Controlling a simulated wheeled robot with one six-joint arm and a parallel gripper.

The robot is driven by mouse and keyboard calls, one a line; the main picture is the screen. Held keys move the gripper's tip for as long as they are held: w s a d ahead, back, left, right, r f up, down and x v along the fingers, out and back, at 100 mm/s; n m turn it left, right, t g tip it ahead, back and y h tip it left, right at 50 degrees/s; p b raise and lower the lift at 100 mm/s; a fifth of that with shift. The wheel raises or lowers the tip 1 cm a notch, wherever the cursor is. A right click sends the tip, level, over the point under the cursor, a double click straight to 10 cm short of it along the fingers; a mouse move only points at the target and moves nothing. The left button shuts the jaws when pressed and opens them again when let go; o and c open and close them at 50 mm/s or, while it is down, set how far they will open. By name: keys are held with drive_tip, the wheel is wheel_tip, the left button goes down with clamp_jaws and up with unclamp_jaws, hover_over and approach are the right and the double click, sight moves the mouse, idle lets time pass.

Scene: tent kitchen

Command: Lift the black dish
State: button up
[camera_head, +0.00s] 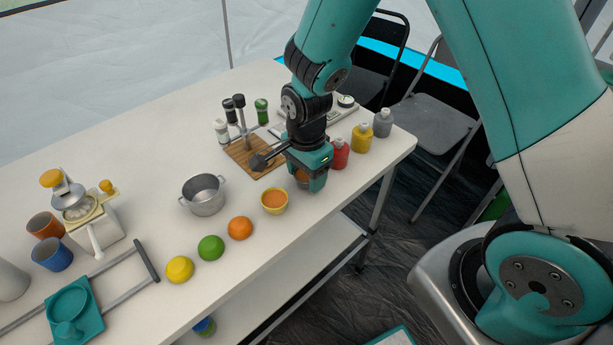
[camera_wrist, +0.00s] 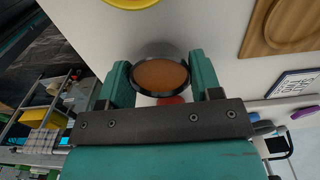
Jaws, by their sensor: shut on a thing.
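The black dish (camera_wrist: 160,74) has a dark rim and orange-brown contents. In the wrist view it sits between the two teal fingers of my gripper (camera_wrist: 162,82), which are shut on its sides. In the head view my gripper (camera_head: 309,178) points down near the table's front edge, and only a small part of the dish (camera_head: 301,176) shows, the rest hidden by the fingers. I cannot tell whether the dish touches the table.
A yellow bowl (camera_head: 274,201) stands just left of my gripper. Red (camera_head: 339,154), yellow (camera_head: 362,138) and grey (camera_head: 383,123) bottles stand to the right. A wooden board (camera_head: 245,154) lies behind; a metal pot (camera_head: 204,195) and fruit stand further left.

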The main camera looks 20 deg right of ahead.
wheel_tip(320, 180, up, 8)
drive_tip(key=p, duration=0.6)
drive_tip(key=shift+r+p, duration=0.2)
drive_tip(key=shift+p, duration=0.2)
drive_tip(key=shift+f, duration=0.1)
